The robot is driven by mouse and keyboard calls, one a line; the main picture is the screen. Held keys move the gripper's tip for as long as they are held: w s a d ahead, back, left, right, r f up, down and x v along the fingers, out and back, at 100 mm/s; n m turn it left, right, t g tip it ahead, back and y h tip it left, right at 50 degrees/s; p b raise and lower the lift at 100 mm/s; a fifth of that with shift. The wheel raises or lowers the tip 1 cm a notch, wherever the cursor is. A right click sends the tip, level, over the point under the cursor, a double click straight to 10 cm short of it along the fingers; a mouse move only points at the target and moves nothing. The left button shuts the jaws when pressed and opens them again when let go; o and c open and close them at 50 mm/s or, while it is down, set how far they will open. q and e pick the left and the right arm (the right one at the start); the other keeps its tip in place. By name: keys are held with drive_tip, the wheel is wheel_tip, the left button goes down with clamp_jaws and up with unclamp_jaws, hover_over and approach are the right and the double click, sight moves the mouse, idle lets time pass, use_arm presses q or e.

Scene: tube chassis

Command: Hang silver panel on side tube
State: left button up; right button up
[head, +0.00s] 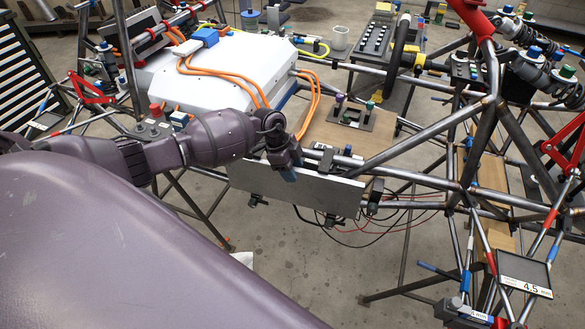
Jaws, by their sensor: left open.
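The silver panel (312,192) is a flat grey plate in the middle of the head view. It stands roughly upright along the side tube (410,203), which shows running on to the right of it. Small black clamps show at its lower edge and near its right end. My left gripper (287,171) points down at the panel's upper edge, left of its middle. How the panel's back meets the tube is hidden. My right gripper is not in view.
A white battery box (212,72) with orange cables lies behind my left arm. A wooden board (345,132) with a small dark tray is behind the panel. Steel chassis tubes crowd the right side. Thin red and black wires hang below the panel.

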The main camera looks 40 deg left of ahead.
use_arm(q)
drive_tip(key=v, duration=1)
drive_tip(key=shift+a+r, duration=0.1)
drive_tip(key=shift+r, duration=0.3)
